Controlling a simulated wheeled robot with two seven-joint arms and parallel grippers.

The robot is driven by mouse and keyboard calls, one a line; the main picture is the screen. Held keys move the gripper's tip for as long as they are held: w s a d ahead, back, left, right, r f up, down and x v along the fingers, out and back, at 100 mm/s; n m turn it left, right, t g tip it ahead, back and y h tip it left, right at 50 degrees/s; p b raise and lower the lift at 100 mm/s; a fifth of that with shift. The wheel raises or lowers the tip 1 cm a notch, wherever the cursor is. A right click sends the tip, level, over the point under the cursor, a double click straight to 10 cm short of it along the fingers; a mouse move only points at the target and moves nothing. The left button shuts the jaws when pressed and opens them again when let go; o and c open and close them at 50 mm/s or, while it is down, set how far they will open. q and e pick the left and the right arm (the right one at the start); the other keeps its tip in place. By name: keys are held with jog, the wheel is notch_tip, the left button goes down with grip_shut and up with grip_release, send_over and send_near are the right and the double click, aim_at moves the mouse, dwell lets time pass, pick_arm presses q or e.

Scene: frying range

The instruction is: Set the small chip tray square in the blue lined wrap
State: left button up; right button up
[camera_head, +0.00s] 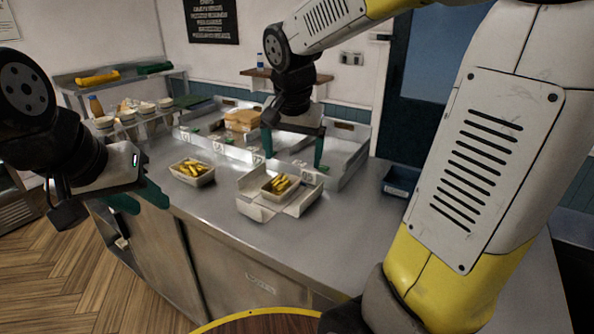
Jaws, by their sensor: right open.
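A small pale chip tray (267,191) with yellow chips sits inside an opened pale wrap (253,209) on the steel counter. The wrap's flaps are spread out around the tray, and I can make out no clear blue on it. The tray looks roughly upright; I cannot tell whether it is exactly square to the wrap. My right gripper (293,151) is above and behind the tray, open and empty, its green fingers wide apart and pointing down. My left gripper (139,197) hangs at the counter's left edge; its green fingers show, but their opening is unclear.
A second pale tray of chips (192,178) stands left of the wrap. Steel bins with a brown box (243,119) line the back. A dark blue container (400,181) is at the right. Cups (147,109) stand at the back left. The front counter is clear.

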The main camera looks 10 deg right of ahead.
jog(key=s+r+n+t+y, duration=0.1)
jog(key=s+n, duration=0.5)
jog(key=s, duration=0.8)
jog(key=shift+s+d+r+t+y, duration=0.15)
jog(key=shift+d+r+t+y, duration=0.3)
jog(key=shift+t+y, duration=0.4)
